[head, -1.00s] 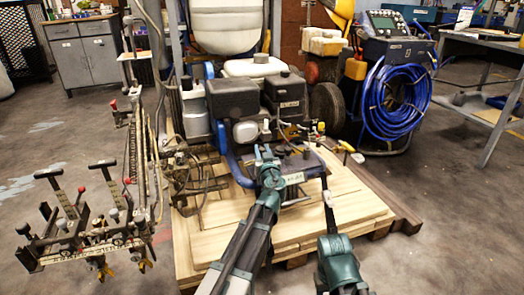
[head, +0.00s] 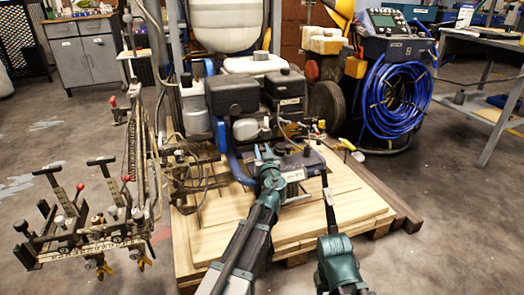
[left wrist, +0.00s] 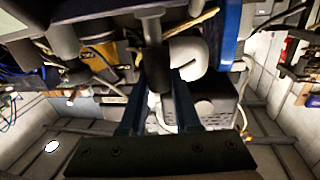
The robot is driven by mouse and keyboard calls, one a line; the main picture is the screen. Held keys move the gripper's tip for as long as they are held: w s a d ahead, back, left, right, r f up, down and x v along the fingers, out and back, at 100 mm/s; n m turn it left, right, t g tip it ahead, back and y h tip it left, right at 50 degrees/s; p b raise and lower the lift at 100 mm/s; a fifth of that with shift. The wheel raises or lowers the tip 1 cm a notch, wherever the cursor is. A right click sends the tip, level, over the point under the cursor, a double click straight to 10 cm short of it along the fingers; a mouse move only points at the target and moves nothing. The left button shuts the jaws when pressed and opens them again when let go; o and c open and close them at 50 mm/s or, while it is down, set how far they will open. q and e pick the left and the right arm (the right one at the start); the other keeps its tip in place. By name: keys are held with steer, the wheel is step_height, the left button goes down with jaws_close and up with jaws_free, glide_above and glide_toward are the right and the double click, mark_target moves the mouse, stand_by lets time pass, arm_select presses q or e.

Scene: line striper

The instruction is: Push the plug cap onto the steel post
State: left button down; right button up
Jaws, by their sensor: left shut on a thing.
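My left gripper (head: 265,153) is over the blue-framed engine end of the line striper, low in front of the dark engine boxes. In the left wrist view its two blue fingers (left wrist: 158,112) are closed around a slim dark upright thing (left wrist: 155,62), which seems to be the plug cap. In the head view the fingers hide most of it.
The striper's black engine box (head: 232,95) and white tank (head: 228,25) stand close behind the left gripper. A wooden pallet (head: 225,238) lies underneath. A blue hose coil (head: 395,95) is at the right.

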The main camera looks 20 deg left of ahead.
arm_select(q)
steer(key=shift+r+p, duration=0.45)
stand_by(0.5)
steer(key=shift+r+p, duration=0.35)
steer(key=shift+f+b, duration=0.8)
stand_by(1.2)
steer(key=shift+r, duration=0.15)
stand_by(0.7)
steer(key=shift+r+p, duration=0.65)
steer(key=shift+p, duration=0.2)
steer(key=shift+f+b, duration=0.8)
steer(key=shift+b, duration=0.05)
stand_by(0.9)
steer(key=shift+r, duration=0.2)
stand_by(0.7)
